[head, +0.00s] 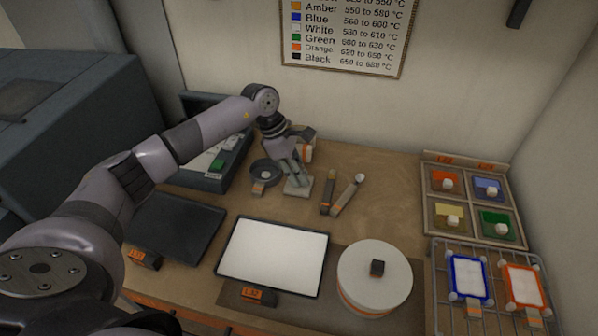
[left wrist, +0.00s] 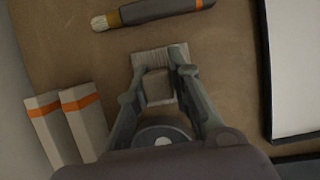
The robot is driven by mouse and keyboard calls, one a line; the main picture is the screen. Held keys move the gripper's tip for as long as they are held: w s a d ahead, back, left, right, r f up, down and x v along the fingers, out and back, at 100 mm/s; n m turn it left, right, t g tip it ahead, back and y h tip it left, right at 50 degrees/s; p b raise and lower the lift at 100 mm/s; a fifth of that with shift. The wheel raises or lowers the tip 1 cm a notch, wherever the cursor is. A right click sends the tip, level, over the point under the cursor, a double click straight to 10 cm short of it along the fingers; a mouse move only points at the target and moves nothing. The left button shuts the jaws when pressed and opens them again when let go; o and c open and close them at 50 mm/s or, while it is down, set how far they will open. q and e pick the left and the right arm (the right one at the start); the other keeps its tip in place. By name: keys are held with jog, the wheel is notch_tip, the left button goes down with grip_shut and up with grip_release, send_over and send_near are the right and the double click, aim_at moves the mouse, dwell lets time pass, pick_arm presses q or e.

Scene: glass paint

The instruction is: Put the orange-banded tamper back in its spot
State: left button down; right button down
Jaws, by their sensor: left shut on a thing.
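My left gripper (head: 297,177) is shut on a grey block-like grip with a flat, pale foot (head: 297,190). The left wrist view shows this block (left wrist: 158,88) between my fingertips (left wrist: 157,76), with its foot over the brown worktop. It may be the tamper; I see no orange band on it, and the fingers hide part of it. I cannot tell whether the foot touches the worktop. Two pale, orange-banded upright pieces (left wrist: 62,120) stand beside my gripper in the left wrist view. My right gripper does not show.
A dark round bowl (head: 266,172) is left of my gripper. Two slim tools (head: 337,196) lie to its right, one a brush (left wrist: 160,11). A white-topped tray (head: 272,255), a round white turntable (head: 374,275), colour bins (head: 473,205) and a rack (head: 487,270) occupy the front and right.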

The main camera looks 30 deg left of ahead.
pick_arm(q)
jog(key=shift+f+b, duration=0.3)
jog(key=shift+b, duration=0.1)
dwell(0.3)
jog(key=c, duration=1.4)
grip_release()
jog(key=shift+o, duration=0.2)
